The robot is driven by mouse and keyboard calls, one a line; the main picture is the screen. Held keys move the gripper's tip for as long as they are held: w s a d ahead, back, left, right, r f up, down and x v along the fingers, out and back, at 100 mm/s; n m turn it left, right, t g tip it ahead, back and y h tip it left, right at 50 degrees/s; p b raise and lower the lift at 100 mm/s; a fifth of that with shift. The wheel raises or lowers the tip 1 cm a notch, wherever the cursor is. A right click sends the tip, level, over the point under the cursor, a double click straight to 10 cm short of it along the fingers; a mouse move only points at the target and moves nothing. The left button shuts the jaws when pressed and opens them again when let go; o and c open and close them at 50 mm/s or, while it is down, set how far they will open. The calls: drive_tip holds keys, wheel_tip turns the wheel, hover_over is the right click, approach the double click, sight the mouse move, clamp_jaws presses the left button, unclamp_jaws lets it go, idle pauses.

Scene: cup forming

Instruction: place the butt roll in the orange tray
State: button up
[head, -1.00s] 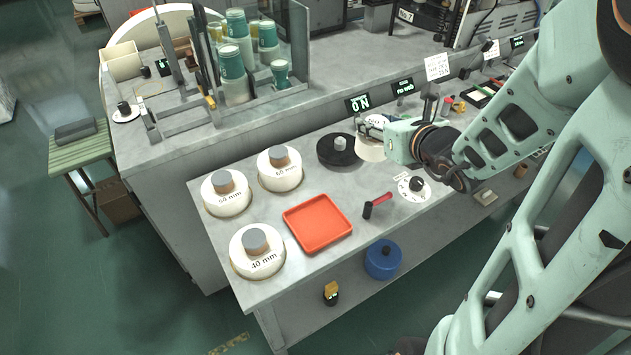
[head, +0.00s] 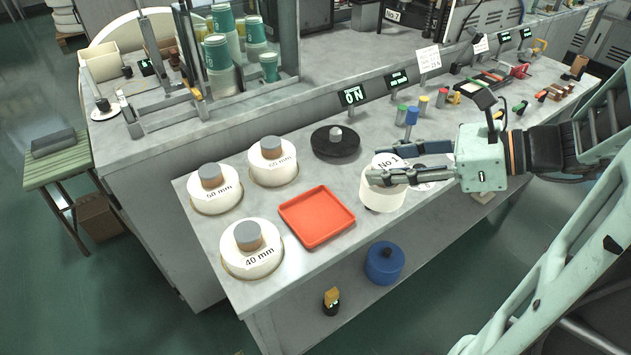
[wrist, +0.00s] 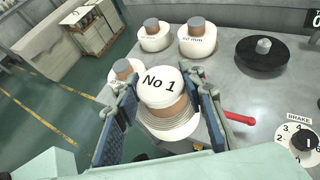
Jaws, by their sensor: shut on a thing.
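The butt roll is a white roll (head: 382,194) with a "No 1" label on its top. My gripper (head: 385,172) is shut on it, one finger on each side. In the wrist view the roll (wrist: 166,110) fills the space between the fingers (wrist: 165,108), with a brown core band below its white top. The roll is upright and to the right of the orange tray (head: 345,207). It appears raised over the table, though the gap is hard to judge. The tray is empty; in the wrist view I cannot make it out.
White rolls with grey-topped cores, including the 40 mm roll (head: 252,262) and 50 mm roll (head: 215,200), stand left of the tray. A black disc (head: 335,149) lies behind it. A red handle (wrist: 238,117) shows beside my finger. The blue canister (head: 385,263) is on the lower shelf.

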drive_tip(key=shift+s+a+f, duration=0.15)
drive_tip(key=shift+s+f, duration=0.1)
drive_tip(key=shift+f, duration=0.05)
drive_tip(key=shift+w+a+f+b, duration=0.55)
drive_tip(key=shift+w+a+f, duration=0.55)
drive_tip(key=shift+a+f, duration=0.95)
drive_tip(key=shift+w+a+f+b, duration=0.6)
drive_tip(key=shift+w+a+f, duration=0.55)
drive_tip(key=shift+a+f, duration=0.85)
drive_tip(key=shift+w+a+f+b, duration=0.55)
drive_tip(key=shift+w+a+f, duration=0.55)
drive_tip(key=shift+a+f, duration=0.95)
drive_tip(key=shift+d+f, duration=0.25)
drive_tip(key=shift+f, duration=0.05)
drive_tip(key=shift+f, duration=0.15)
drive_tip(key=o, duration=1.3)
drive_tip(key=shift+c, duration=0.2)
